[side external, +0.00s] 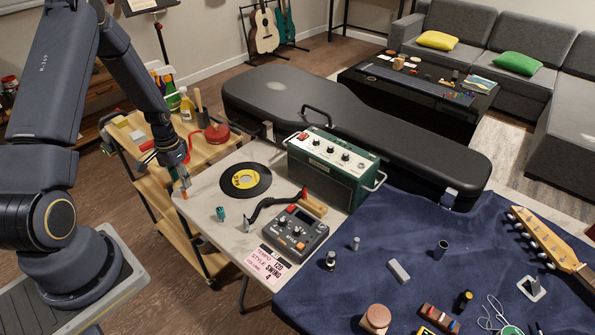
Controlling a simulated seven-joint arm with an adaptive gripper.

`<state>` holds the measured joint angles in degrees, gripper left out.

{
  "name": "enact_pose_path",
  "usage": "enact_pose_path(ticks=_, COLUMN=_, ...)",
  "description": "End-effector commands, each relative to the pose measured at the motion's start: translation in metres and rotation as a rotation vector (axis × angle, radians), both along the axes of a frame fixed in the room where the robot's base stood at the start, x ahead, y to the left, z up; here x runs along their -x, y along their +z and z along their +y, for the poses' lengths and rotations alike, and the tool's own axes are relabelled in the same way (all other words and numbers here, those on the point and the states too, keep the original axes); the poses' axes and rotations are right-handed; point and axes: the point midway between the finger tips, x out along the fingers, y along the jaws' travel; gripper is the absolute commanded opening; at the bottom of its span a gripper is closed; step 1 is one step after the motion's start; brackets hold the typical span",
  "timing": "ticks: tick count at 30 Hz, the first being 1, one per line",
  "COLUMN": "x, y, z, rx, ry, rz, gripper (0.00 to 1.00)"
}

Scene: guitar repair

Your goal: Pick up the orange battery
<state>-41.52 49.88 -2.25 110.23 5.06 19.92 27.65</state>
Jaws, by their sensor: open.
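My gripper (181,178) points down over the left corner of the pale table (205,196), near the black record. It looks small from here, and its two fingers are hard to tell apart. It is open. A small orange object, which looks like the orange battery (184,194), stands at the table's corner right at my fingertips. My gripper partly hides it. I cannot tell whether the fingers are around it or just above it, or whether they touch it.
A black record (245,180), a teal-capped item (220,213), a grey pedal (295,231) and a green amplifier (331,168) stand to the right. A wooden cart (168,205) stands beside the table's left edge. Small parts lie on the blue cloth (340,285).

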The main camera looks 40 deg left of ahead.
Motion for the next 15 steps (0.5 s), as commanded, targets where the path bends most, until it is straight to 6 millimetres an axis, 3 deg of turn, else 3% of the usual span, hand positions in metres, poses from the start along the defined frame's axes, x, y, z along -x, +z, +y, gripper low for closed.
enact_pose_path(ticks=7, x=0.006, y=-0.038, z=-0.001, rx=0.002, ry=0.0, rz=0.003, gripper=0.44)
enact_pose_path(ticks=15, x=0.005, y=-0.044, z=-0.001, rx=0.0, ry=0.0, rz=0.0, gripper=0.44)
